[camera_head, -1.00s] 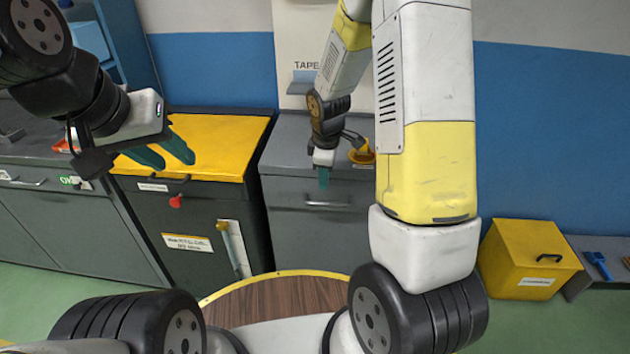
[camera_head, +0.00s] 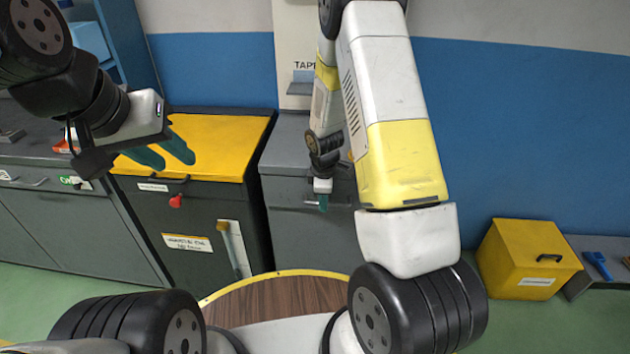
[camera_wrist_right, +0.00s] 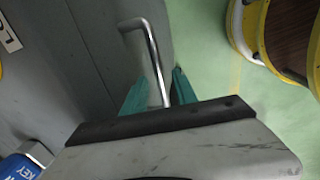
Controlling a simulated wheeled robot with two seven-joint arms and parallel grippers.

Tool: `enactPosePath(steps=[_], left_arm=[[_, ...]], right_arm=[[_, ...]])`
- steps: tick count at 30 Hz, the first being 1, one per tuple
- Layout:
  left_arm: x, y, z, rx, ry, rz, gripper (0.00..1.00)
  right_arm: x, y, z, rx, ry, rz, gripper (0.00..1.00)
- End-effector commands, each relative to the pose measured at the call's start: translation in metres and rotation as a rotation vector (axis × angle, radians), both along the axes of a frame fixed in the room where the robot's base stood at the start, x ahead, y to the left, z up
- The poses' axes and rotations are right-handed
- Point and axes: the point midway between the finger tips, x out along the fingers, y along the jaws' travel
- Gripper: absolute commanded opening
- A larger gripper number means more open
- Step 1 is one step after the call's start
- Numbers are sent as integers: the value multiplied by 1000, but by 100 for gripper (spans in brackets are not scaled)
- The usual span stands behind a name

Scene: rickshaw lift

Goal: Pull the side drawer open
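The grey side cabinet (camera_head: 295,240) stands in the middle of the head view, with a drawer front that looks closed. Its metal bar handle (camera_wrist_right: 152,55) shows clearly in the right wrist view. In the head view my right gripper (camera_head: 323,203) is at the drawer front, over part of the handle. In the wrist view its two teal fingers (camera_wrist_right: 160,88) are apart, one on each side of the bar, with small gaps visible. My left gripper (camera_head: 163,153) is open and empty over the yellow-topped cabinet.
The yellow-topped cabinet (camera_head: 215,140) stands left of the grey one. A round wooden top (camera_head: 285,300) with a yellow rim is close in front. A yellow box (camera_head: 525,260) is at the right. A blue object (camera_wrist_right: 20,168) shows in the wrist view's lower left.

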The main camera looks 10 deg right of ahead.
Motion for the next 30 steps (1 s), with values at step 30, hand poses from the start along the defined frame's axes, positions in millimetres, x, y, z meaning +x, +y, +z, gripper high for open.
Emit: enactPosePath(steps=[30], left_arm=[[0,0,0,0,0,0,36]], right_arm=[[0,0,1,0,-1,0,0]])
